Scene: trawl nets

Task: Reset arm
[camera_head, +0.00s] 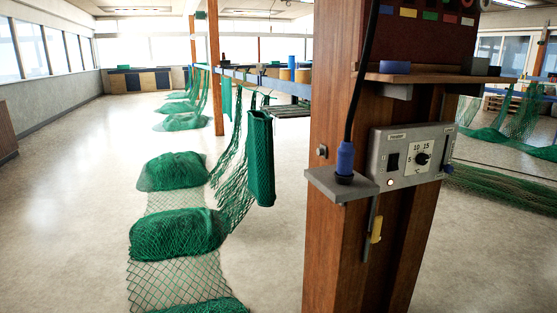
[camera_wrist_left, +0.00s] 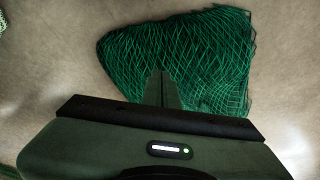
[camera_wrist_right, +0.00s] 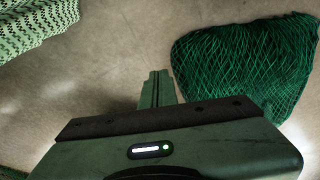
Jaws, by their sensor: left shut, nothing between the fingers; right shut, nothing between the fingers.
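My left gripper (camera_wrist_left: 162,90) shows in the left wrist view. Its fingers are together with nothing between them, and they point over a green net heap (camera_wrist_left: 200,60) on the floor. My right gripper (camera_wrist_right: 157,88) shows in the right wrist view. Its fingers are also together and empty, over bare floor. A green net heap (camera_wrist_right: 250,60) lies to their right. Neither gripper shows in the head view.
A wooden post (camera_head: 345,240) stands close at centre right, carrying a grey control box (camera_head: 405,178) and a small shelf with a blue-handled tool (camera_head: 345,160). Green net heaps (camera_head: 175,235) lie left of it. A green net roll (camera_head: 260,155) hangs nearby. Floor at far left is clear.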

